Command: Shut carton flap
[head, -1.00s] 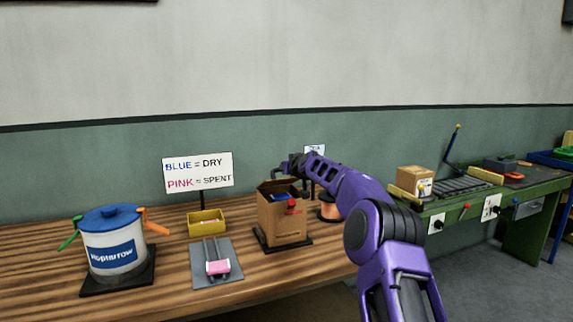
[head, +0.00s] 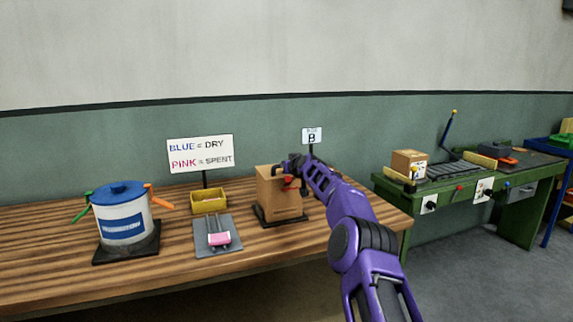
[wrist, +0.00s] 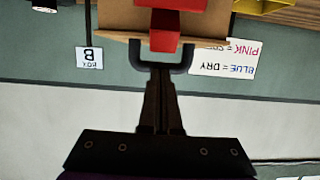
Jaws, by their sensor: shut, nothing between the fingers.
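The brown carton (head: 279,205) stands on a dark base on the wooden bench. Its blue-and-dark open top no longer shows; a tan panel stands at its upper part, and I cannot tell whether the flap lies flat. My gripper (head: 284,172) is at the carton's upper right, close to a red piece (head: 289,183). Contact is unclear.
A white pot with a blue lid (head: 122,215), a yellow bin (head: 208,201) and a grey plate with a pink block (head: 219,239) stand left of the carton. A sign (head: 200,153) and a box B sign (head: 312,136) stand behind. A green bench (head: 455,195) is at right.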

